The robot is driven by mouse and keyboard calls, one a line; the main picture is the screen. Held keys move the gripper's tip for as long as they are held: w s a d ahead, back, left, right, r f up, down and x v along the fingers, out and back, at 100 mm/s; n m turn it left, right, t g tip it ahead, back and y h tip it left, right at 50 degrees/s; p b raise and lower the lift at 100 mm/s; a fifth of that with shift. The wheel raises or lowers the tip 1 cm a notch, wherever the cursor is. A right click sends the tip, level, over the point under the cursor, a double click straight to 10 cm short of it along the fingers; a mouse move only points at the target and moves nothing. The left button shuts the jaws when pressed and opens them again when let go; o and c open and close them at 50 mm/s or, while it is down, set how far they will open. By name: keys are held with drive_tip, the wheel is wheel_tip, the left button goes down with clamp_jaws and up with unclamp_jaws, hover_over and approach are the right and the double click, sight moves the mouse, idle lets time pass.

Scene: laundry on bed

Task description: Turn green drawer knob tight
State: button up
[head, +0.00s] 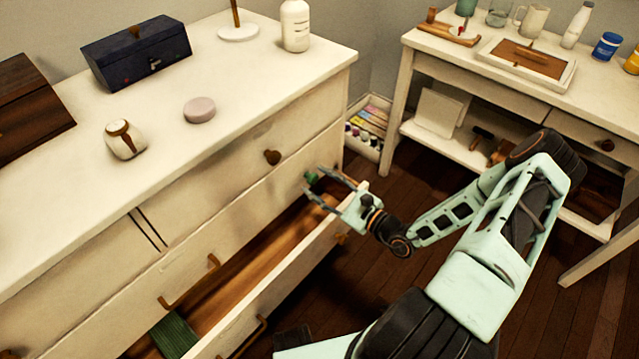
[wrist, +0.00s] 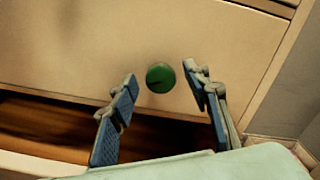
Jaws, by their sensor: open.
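The green knob (wrist: 160,77) sits on the cream front of a closed dresser drawer, just above an open drawer. In the head view the green knob (head: 312,178) is at the right end of that drawer front, partly covered by my fingers. My gripper (head: 332,184) is open and reaches in from the right over the open drawer. In the wrist view the fingertips of my gripper (wrist: 160,80) stand on either side of the knob, with visible gaps; the right finger looks closer to it. I cannot tell how far the tips reach along the knob.
The open drawer (head: 285,285) juts out below my gripper, with a green folded cloth (head: 174,336) inside. A brown knob (head: 272,157) is on the drawer front above. The dresser top holds a dark blue box (head: 137,55) and a white bottle (head: 295,25). A white side table (head: 420,38) stands right.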

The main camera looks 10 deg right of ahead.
drive_tip(key=c, duration=1.1)
drive_tip(key=shift+c, duration=0.2)
drive_tip(key=shift+m, duration=0.3)
